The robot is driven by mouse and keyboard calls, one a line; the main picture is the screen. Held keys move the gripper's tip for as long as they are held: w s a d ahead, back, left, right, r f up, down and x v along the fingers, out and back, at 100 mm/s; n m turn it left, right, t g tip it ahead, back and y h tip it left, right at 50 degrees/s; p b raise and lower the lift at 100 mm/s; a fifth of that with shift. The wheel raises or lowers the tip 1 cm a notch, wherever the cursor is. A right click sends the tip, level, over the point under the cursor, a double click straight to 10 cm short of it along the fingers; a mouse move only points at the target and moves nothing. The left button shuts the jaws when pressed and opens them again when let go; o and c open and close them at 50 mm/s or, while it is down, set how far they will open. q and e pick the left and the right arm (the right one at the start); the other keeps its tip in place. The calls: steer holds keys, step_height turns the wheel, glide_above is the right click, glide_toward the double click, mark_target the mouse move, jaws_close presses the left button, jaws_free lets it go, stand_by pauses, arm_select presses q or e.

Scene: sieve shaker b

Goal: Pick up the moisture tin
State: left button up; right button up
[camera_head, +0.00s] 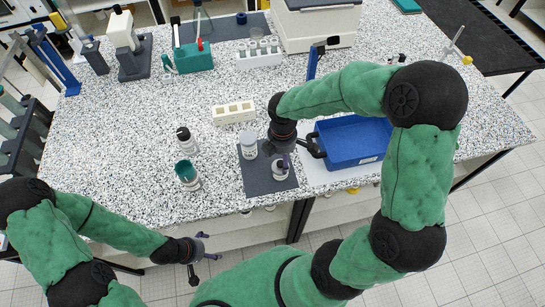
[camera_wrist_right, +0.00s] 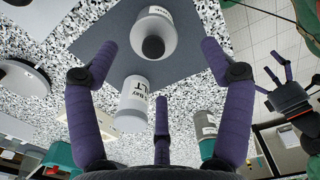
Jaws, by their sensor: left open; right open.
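Two small white containers stand on a dark grey mat (camera_head: 256,184) near the table's front edge. One is a plain labelled jar (camera_head: 248,149), shown in the right wrist view (camera_wrist_right: 134,102) with a label partly reading "LT". The other is a short pale container with a dark knob on top (camera_head: 279,171), shown in the right wrist view (camera_wrist_right: 155,34); I cannot tell for sure whether it is the moisture tin. My right gripper (camera_wrist_right: 158,62) is open above the mat, its fingers spread around the knobbed container's direction without visible contact. My left gripper (camera_head: 207,257) is open and empty before the table.
A blue tray (camera_head: 355,143) stands just right of the right gripper. A white bottle with dark cap (camera_head: 184,140) and a teal-topped container (camera_head: 187,176) stand left of the mat. A cream block with wells (camera_head: 234,113) lies behind.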

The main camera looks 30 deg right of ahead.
mark_target(280, 164)
steer(key=shift+w+d+f, duration=0.1)
steer(key=shift+w, duration=0.15)
steer(key=f+b, duration=0.1)
steer(key=f, duration=0.3)
steer(key=shift+s+f, duration=0.2)
steer(key=shift+w+f, duration=0.15)
steer(key=shift+f, duration=0.3)
steer(key=f, duration=0.2)
steer(key=f+b, duration=0.1)
steer(key=f, duration=0.2)
steer(key=shift+w+d, duration=0.15)
steer(key=shift+w, duration=0.05)
steer(key=c, duration=1.2)
